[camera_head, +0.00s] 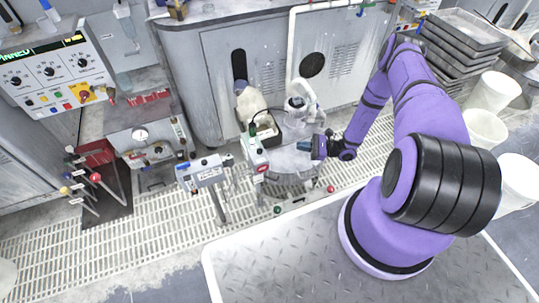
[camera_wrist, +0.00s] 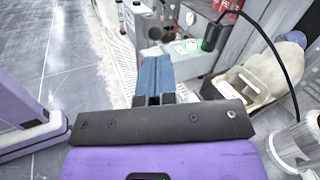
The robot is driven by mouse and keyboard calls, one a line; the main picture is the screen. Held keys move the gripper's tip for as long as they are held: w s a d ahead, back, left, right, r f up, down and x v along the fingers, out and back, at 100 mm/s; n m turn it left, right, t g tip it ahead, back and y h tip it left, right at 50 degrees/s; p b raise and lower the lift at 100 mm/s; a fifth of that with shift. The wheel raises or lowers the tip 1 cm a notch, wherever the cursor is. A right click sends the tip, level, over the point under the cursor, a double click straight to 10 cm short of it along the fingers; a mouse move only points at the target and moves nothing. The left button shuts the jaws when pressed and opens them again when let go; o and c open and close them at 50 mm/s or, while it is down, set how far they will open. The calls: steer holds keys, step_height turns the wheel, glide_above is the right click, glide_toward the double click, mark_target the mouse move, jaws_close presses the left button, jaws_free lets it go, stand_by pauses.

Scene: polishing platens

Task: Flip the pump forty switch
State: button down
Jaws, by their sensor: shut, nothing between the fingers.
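My gripper (camera_head: 304,146) is at the middle of the head view, pointing left, with its blue fingers together and empty. In the wrist view its fingers (camera_wrist: 154,66) also show closed. Just left of the fingertips in the head view is a narrow grey control box (camera_head: 254,158) with a green top end and a red mark, a small gap away. In the wrist view a grey box with a green patch (camera_wrist: 190,47) lies just beyond the fingers. A second grey box (camera_head: 204,171) stands on a post farther left. I cannot read a pump forty label or pick out its switch.
A white jug (camera_head: 301,103) and a cream-coloured bottle (camera_head: 250,101) stand behind the gripper. A black cable (camera_wrist: 273,50) loops on the right of the wrist view. A panel with knobs (camera_head: 53,70) is at far left. Stacked trays (camera_head: 465,45) and white buckets (camera_head: 493,92) stand right.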

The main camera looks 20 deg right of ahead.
mark_target(259, 152)
steer(key=s+a+f+m+t+h, duration=0.1)
steer(key=s+f+m+t, duration=0.1)
steer(key=f, duration=0.4)
steer(key=shift+s+m+t, duration=0.4)
steer(key=shift+s, duration=0.3)
steer(key=x, duration=1.4)
